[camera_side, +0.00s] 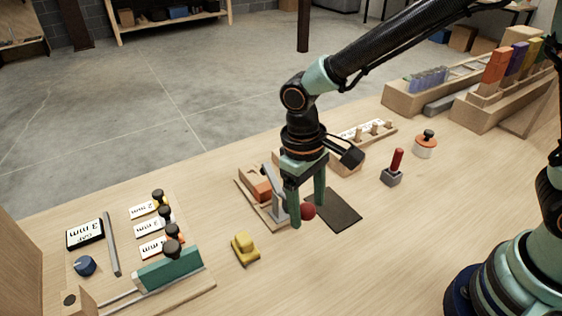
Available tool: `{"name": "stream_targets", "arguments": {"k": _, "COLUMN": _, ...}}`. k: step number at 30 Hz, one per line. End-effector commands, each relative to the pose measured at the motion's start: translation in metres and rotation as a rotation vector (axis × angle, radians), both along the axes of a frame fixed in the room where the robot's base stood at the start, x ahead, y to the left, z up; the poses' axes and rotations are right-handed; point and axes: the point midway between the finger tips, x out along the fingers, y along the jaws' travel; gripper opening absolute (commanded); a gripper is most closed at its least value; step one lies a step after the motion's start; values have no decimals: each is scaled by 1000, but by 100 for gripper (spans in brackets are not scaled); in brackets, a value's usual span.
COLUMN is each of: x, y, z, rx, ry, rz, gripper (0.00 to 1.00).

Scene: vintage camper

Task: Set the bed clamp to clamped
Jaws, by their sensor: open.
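My gripper (307,211) points down over the middle of the bench, with its two green fingers apart. A dark red ball knob (308,212) shows between the fingertips; I cannot tell whether either finger touches it.
A dark mat (335,211) lies to the right. A yellow block (245,248) sits front left. A red-handled lever (396,162) and an orange-and-white knob (426,143) stand farther right. A gauge board with a green block (170,269) fills the left. Bare bench lies in front.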

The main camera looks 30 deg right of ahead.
Motion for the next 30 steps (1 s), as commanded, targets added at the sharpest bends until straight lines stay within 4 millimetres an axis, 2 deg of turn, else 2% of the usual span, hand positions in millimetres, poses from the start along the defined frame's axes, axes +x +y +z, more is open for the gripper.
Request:
{"name": "stream_targets", "arguments": {"k": 5, "x": 3, "y": 2, "z": 25, "rx": 4, "ry": -6, "rz": 0, "gripper": 73}}
{"name": "stream_targets", "arguments": {"k": 15, "x": 10, "y": 5, "z": 92, "rx": 4, "ry": -6, "rz": -1, "gripper": 73}}
{"name": "stream_targets", "arguments": {"k": 18, "x": 11, "y": 6, "z": 105, "rx": 2, "ry": -4, "rz": -1, "gripper": 73}}
{"name": "stream_targets", "arguments": {"k": 24, "x": 11, "y": 6, "z": 117, "rx": 2, "ry": -3, "rz": -2, "gripper": 73}}
{"name": "stream_targets", "arguments": {"k": 30, "x": 11, "y": 6, "z": 118, "rx": 0, "ry": -1, "rz": -1, "gripper": 73}}
